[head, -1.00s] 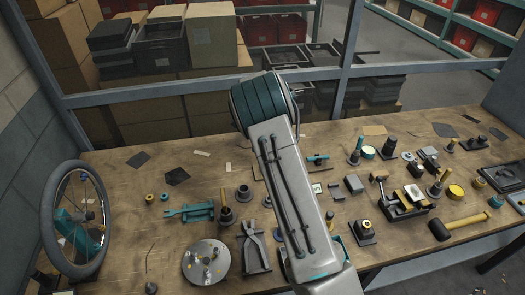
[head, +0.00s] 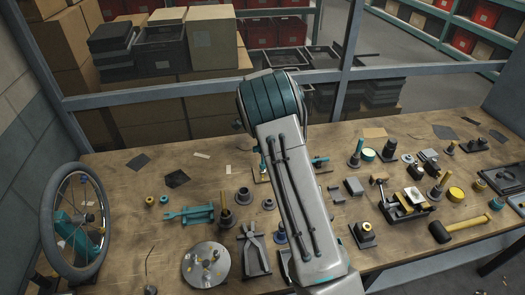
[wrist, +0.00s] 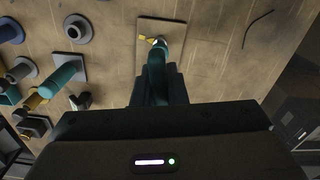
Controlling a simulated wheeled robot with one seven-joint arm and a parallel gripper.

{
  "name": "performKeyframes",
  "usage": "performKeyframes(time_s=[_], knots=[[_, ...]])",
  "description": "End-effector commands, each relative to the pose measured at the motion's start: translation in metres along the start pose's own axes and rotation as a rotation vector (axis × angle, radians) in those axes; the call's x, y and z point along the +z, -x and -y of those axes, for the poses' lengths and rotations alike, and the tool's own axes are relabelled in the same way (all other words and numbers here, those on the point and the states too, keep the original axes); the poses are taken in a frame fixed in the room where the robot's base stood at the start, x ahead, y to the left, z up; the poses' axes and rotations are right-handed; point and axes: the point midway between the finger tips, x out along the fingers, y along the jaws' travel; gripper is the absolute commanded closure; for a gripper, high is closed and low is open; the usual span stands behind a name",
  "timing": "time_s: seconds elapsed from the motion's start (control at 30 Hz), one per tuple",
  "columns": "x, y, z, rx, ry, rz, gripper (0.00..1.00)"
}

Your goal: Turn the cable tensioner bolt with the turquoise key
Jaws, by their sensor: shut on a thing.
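In the wrist view, my gripper (wrist: 158,88) is shut on the turquoise key (wrist: 156,58), which reaches away from the dark fingers. The key's far end is at a small yellow bolt (wrist: 147,38) on a tan plate (wrist: 175,27). The key's end and the bolt look very close together. I cannot tell whether the key is seated on the bolt or only beside it. The fingers hide the held part of the key. In the head view, my arm covers the gripper.
The workbench (head: 120,195) holds many parts. A mallet (head: 460,228) lies at the right. In the wrist view, several round fittings (wrist: 77,29) lie left of the plate.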

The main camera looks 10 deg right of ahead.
Motion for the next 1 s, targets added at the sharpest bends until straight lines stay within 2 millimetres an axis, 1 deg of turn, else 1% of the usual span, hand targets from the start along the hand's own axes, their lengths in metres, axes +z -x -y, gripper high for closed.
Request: performKeyframes(time_s=[0.07,0.3,0.47,0.6,0.83,1.0], knots=[[0.0002,-0.0001,0.0003,-0.001,0.038,0.000,1.00],[0.0000,-0.0002,0.0001,-0.002,0.253,0.000,1.00],[0.0002,-0.0003,0.0000,-0.001,0.336,0.000,1.00],[-0.0001,-0.0004,-0.0002,-0.002,0.476,0.000,1.00],[-0.0003,0.0002,-0.0005,-0.002,0.608,0.000,1.00],[-0.0005,-0.0001,-0.0008,-0.001,0.773,0.000,1.00]])
